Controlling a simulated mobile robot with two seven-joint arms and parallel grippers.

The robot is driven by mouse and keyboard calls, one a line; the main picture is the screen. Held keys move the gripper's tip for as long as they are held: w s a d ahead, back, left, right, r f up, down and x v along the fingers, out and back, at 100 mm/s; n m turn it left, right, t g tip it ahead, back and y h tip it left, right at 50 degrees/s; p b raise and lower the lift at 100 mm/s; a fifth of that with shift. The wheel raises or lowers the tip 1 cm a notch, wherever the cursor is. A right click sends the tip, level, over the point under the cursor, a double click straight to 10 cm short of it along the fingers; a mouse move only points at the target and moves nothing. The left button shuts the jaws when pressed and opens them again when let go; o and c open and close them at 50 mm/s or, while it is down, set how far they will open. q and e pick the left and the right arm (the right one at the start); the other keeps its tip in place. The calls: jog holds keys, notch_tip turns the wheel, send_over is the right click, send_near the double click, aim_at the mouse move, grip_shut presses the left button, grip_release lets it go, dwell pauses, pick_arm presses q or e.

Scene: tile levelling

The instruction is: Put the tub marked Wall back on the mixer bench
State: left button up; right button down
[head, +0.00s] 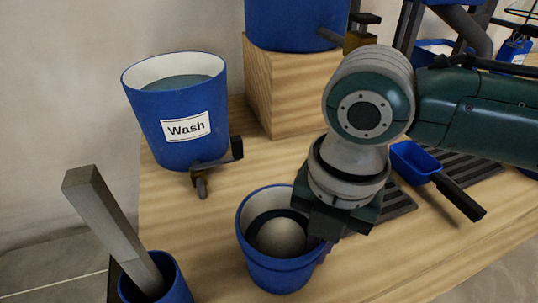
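A blue tub (277,270) with a round pale content and a dark inner ring is at the lower middle, over the wooden bench. No label shows on the side facing me, so I cannot read whether it is marked Wall. My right gripper (322,240) points down at the tub's right rim, with its fingers at the wall there. The arm and rim hide the fingertips, so I cannot tell whether they are closed on the wall. I cannot tell whether the tub touches the bench. My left gripper is not in view.
A blue bucket marked Wash (165,130) with a tap stands behind left. Another blue bucket (295,22) stands on a wooden block (297,85). A blue scoop (415,162) and dark ribbed mat (468,168) lie right. A grey bar (112,225) stands in a blue holder (172,282).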

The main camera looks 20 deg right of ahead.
jog(key=shift+w, duration=0.1)
jog(key=c, duration=1.1)
grip_release()
notch_tip(320, 180, up, 12)
jog(key=p, duration=0.5)
jog(key=s+a+f+m+t+y, duration=0.25)
jog(key=s+a+m, duration=0.35)
jog(key=m, duration=0.5)
jog(key=s+d+m+h, duration=0.1)
jog(key=s+d+m, duration=0.1)
jog(key=m, duration=0.3)
jog(key=s+d+m, duration=0.2)
jog(key=d+m, duration=0.2)
jog(key=d, duration=0.1)
jog(key=s+d+m+h, duration=0.1)
jog(key=s+d+m, duration=0.2)
jog(key=m, duration=0.2)
jog(key=shift+d+m+t+h, duration=0.3)
jog(key=shift+d+t+h, duration=0.05)
